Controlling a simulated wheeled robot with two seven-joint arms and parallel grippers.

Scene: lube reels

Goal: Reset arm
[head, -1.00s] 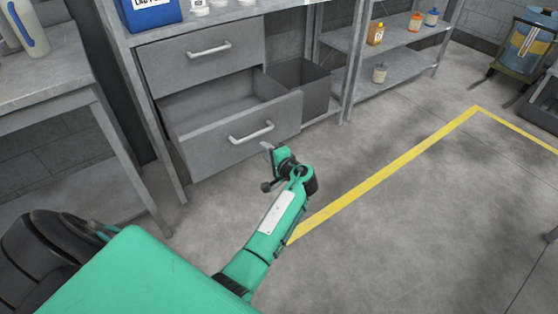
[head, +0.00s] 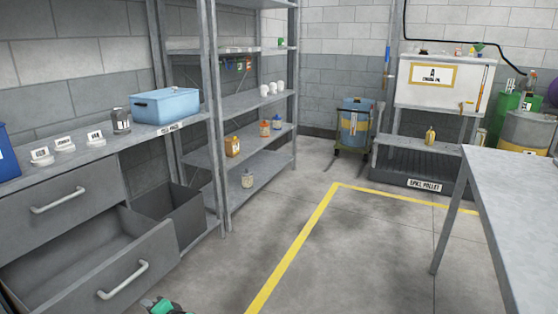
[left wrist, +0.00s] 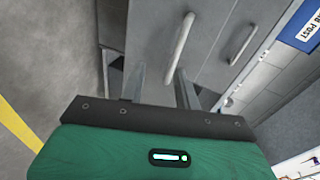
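My left gripper shows in the left wrist view (left wrist: 160,78). Its two grey fingers stand apart with nothing between them, in front of the grey drawer fronts and a handle (left wrist: 179,48). The upper drawer (head: 62,200) is shut. My right gripper is in neither view.
A bench on the left carries a blue bin (head: 165,106), a dark jar (head: 121,121) and small labelled discs. A shelf rack (head: 262,170) holds several bottles. A grey table (head: 515,200) is at the right. The floor with the yellow line (head: 292,250) is clear.

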